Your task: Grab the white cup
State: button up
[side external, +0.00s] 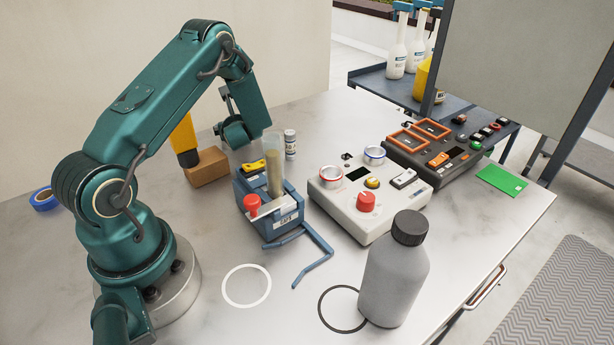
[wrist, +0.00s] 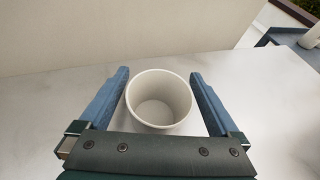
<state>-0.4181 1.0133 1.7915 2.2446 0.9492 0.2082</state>
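The white cup (wrist: 160,122) shows in the wrist view, upright on the pale tabletop, its round mouth facing up and its inside empty. My gripper (wrist: 159,74) is open, with one blue finger on each side of the cup. A gap shows between each finger and the cup wall. The lower part of the cup is hidden behind the dark gripper body. In the side external view I cannot make out the cup or my fingers; they seem hidden behind my wrist and the things on the table.
A brown block (side external: 207,167), a blue caddy (side external: 270,208) holding a clear cylinder, and a small vial (side external: 290,144) stand near my wrist. A white control box (side external: 365,205) and a grey bottle (side external: 395,275) stand farther right. The tabletop beyond the cup is clear up to the wall.

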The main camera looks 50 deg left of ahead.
jog(key=c, duration=1.1)
jog(key=shift+r, duration=0.15)
